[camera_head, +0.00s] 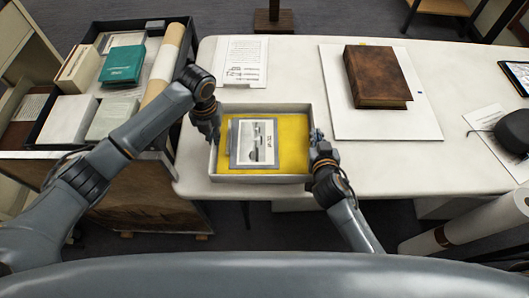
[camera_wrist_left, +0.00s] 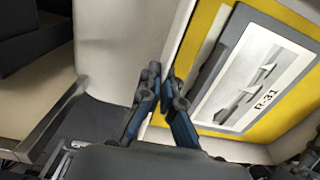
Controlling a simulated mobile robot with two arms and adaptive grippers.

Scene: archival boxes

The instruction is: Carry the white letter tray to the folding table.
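The white letter tray (camera_head: 262,179) is at the front left of a long white table (camera_head: 295,84); whether it touches the top is unclear. A yellow folder (camera_head: 288,130) and a grey-backed photo print (camera_head: 255,142) lie inside it. My left gripper (camera_head: 208,128) is at the tray's left wall. In the left wrist view, its fingers (camera_wrist_left: 162,78) are close together on either side of the tray wall (camera_wrist_left: 182,45) and appear shut on it. My right gripper (camera_head: 318,142) is at the right wall; its finger gap is hidden.
A dark cart (camera_head: 60,155) with boxes and a teal case (camera_head: 122,64) stands left. On the table are a paper sheet (camera_head: 242,62), a brown book (camera_head: 376,76) on a white board (camera_head: 395,124), and a black device (camera_head: 513,130). Rolled paper (camera_head: 470,222) is front right.

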